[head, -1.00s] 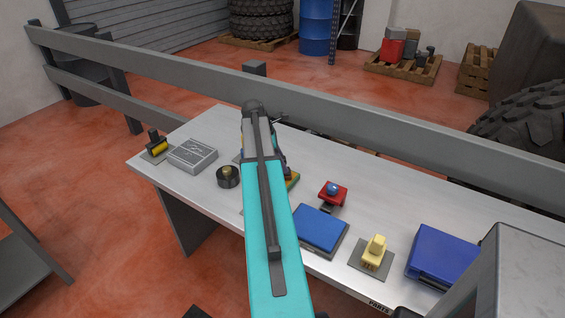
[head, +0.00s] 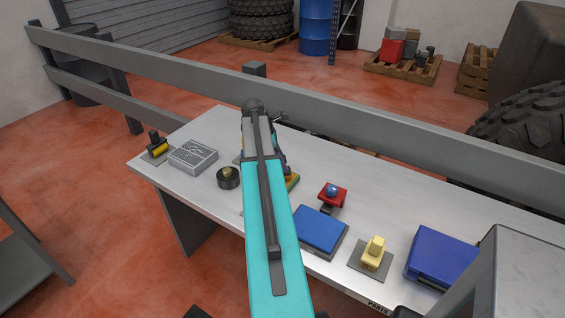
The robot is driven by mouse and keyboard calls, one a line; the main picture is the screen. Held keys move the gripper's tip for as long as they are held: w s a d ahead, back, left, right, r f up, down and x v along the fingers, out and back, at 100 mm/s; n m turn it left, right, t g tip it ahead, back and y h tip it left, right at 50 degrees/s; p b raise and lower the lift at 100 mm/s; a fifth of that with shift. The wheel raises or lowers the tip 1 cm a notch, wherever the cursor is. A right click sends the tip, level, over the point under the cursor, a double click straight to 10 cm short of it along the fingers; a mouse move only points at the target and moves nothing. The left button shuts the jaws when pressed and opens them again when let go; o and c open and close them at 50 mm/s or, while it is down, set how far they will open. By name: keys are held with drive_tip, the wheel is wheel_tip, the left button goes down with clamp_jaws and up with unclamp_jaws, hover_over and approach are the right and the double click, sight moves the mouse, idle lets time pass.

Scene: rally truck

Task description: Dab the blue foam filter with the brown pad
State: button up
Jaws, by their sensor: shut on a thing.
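A flat blue block (head: 319,228) on a dark grey base lies near the front of the bench, right of my arm. It looks like the blue foam filter, and nothing visible touches it. My teal and grey arm reaches forward over the middle of the bench. It hides my gripper's fingers and whatever they hold. Only dark wrist parts show past the arm's right side. I cannot make out the brown pad. A small item with yellow and green edges (head: 292,182) is partly hidden behind the arm.
On the grey bench (head: 210,133) stand a yellow roller (head: 159,150), a silver box (head: 193,155), a round black tin (head: 228,178), a red item with a blue ball (head: 332,193), a yellow block (head: 375,249) and a blue case (head: 440,257). A grey rail (head: 400,138) runs behind.

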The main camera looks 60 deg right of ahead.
drive_tip(key=shift+r+p, duration=2.15)
drive_tip(key=shift+r, duration=0.8)
drive_tip(key=w+a+n+b, duration=0.1)
drive_tip(key=w+a+b, duration=0.1)
drive_tip(key=w+a, duration=0.9)
drive_tip(key=w+a+n+b, duration=0.1)
drive_tip(key=w+a, duration=0.8)
drive_tip(key=a, duration=0.5)
drive_tip(key=w+a+b, duration=0.1)
drive_tip(key=w+a, duration=0.2)
drive_tip(key=a, duration=1.3)
drive_tip(key=w+a+n+t+h+b, duration=0.1)
drive_tip(key=w+a+b, duration=0.1)
drive_tip(key=a, duration=1.5)
drive_tip(key=shift+w+a+r, duration=0.2)
drive_tip(key=shift+w+r, duration=0.1)
drive_tip(key=shift+w, duration=0.15)
drive_tip(key=shift+d, duration=0.15)
